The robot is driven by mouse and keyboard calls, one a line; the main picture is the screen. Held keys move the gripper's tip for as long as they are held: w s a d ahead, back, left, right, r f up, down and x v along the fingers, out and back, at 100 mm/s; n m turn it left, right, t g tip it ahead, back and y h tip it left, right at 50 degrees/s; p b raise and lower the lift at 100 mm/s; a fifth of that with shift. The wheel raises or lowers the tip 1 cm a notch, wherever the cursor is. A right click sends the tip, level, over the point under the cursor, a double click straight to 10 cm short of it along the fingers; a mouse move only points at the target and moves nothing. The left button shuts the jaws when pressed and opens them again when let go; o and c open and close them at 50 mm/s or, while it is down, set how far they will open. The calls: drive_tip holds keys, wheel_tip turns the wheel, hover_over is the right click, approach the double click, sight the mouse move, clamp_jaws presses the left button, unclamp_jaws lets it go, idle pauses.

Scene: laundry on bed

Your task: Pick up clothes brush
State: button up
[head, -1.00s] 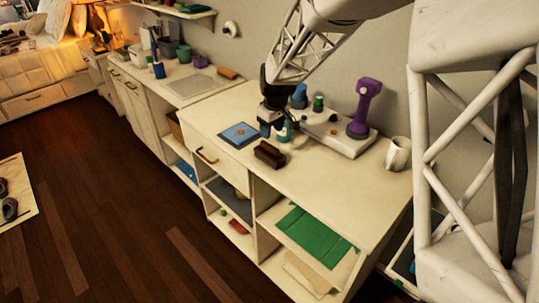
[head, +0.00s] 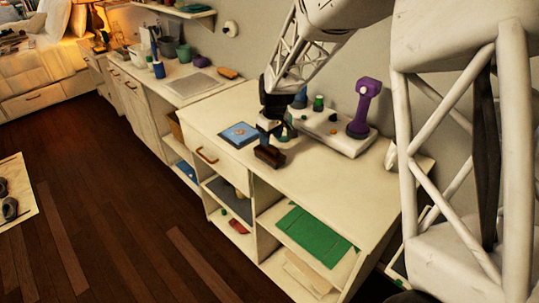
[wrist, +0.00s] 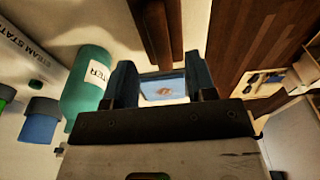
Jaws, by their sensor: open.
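The clothes brush, a dark brown block (head: 269,156), lies on the white cabinet top, in front of my gripper. My gripper (head: 275,133) is low over the cabinet top, close to the brush, with its jaws apart. In the wrist view the blue fingers of my gripper (wrist: 160,82) are open, and the brown brush (wrist: 157,35) reaches into view between them from the top. I cannot tell whether a finger touches it. A green bottle (wrist: 88,80) stands close beside one finger.
A blue square with a picture (head: 239,134) lies left of my gripper. Behind are a white steam station (head: 318,135) with a purple steamer (head: 364,108) and a green-capped item (head: 318,103). The cabinet top at the front right is clear.

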drive_tip(key=shift+w+a+f, duration=0.1)
drive_tip(key=shift+a+f, duration=0.05)
drive_tip(key=shift+f, duration=1)
drive_tip(key=shift+a+f, duration=0.1)
drive_tip(key=shift+f, duration=1)
drive_tip(key=shift+f, duration=0.1)
clamp_jaws()
drive_tip(key=shift+r, duration=0.95)
wheel_tip(320, 180, up, 2)
drive_tip(key=shift+r, duration=0.1)
drive_tip(key=s+d, duration=0.2)
drive_tip(key=s, duration=0.5)
drive_tip(key=s+d+r, duration=0.1)
drive_tip(key=s, duration=0.7)
drive_tip(key=shift+s+d, duration=0.3)
drive_tip(key=shift+d, duration=0.1)
